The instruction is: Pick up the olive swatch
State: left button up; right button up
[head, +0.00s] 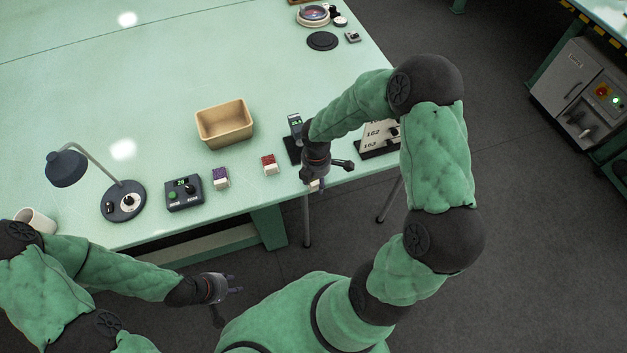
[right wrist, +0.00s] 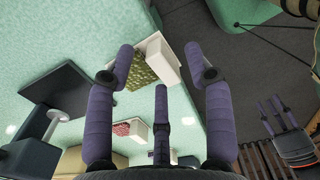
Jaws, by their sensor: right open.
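The olive swatch (right wrist: 139,70) shows in the right wrist view, a mottled olive-green piece against a white block (right wrist: 160,52) on the pale green table near its edge. My right gripper (right wrist: 160,62) is open, with its purple-padded fingers spread on either side of the swatch and block in that view. I cannot tell how far apart they are in depth. In the head view my right gripper (head: 326,176) hangs over the table's front edge and hides the olive swatch; only a pale bit of block (head: 316,185) shows. My left gripper (head: 232,289) is empty, fingers apart, off the table.
A red swatch on a white block (head: 270,164) and a purple one (head: 221,178) stand to the left. A tan bin (head: 225,126) is behind them. A control box (head: 184,192), a lamp (head: 123,201), a dark-based device (head: 295,127) and a numbered stand (head: 378,140) are nearby.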

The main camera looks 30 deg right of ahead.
jog(key=c, duration=1)
jog(key=shift+r, duration=0.1)
